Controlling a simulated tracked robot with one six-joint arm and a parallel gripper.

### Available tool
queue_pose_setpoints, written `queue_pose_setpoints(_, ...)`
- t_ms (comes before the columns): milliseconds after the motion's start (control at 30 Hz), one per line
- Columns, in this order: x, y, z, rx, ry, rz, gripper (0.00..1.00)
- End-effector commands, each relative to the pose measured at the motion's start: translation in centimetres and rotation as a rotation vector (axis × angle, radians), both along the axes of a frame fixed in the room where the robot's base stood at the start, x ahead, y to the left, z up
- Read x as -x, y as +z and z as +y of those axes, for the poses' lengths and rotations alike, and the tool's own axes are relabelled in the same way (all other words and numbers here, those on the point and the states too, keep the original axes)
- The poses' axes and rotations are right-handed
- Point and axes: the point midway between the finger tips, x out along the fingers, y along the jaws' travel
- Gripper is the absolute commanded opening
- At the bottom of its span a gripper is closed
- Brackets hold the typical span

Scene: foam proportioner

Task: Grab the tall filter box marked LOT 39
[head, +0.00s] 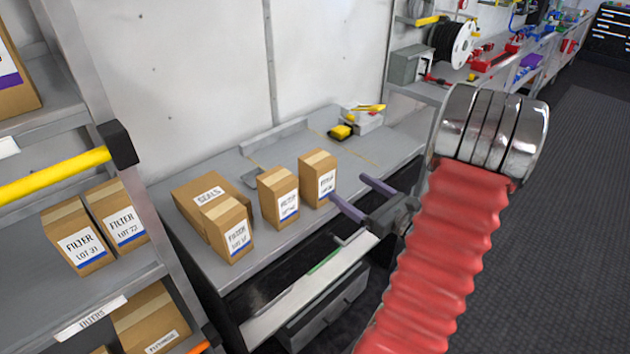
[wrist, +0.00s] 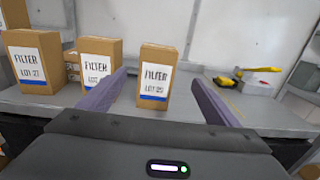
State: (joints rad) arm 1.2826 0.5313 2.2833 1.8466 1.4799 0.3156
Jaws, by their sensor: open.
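Three tall brown filter boxes stand upright in a row on the grey workbench (head: 278,244). The right box (head: 318,178) shows in the wrist view (wrist: 156,77) with a white FILTER label and blue stripe; its small number looks like LOT 39, but is blurred. The middle box (head: 279,197) has its lot number partly covered by my left finger in the wrist view (wrist: 98,62). The left box (head: 231,238) has a lot number that looks like 37. My gripper (head: 348,187) is open and empty, in front of the right box, which appears between its purple fingers.
A flat SEALS carton (head: 207,192) lies behind the left box. A yellow tool (head: 341,131) and a pale box (head: 366,122) are farther back. A shelf rack at left holds boxes LOT 31 (head: 77,240) and LOT 32 (head: 118,215). An open drawer (head: 310,285) is below the bench.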

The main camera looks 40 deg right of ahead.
Motion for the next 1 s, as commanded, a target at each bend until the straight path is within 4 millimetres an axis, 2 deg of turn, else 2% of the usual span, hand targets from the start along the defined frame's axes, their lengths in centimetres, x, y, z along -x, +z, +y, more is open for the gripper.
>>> queue_pose_setpoints(233,-1.5,0.0,0.1,0.002,0.003,0.001,0.84)
queue_pose_setpoints(700,-7.7,-0.1,0.2,0.002,0.004,0.001,0.84)
queue_pose_setpoints(833,-8.5,-0.1,0.2,0.001,0.003,0.001,0.84)
queue_pose_setpoints(1000,-8.7,0.0,0.1,0.001,0.002,0.001,0.84)
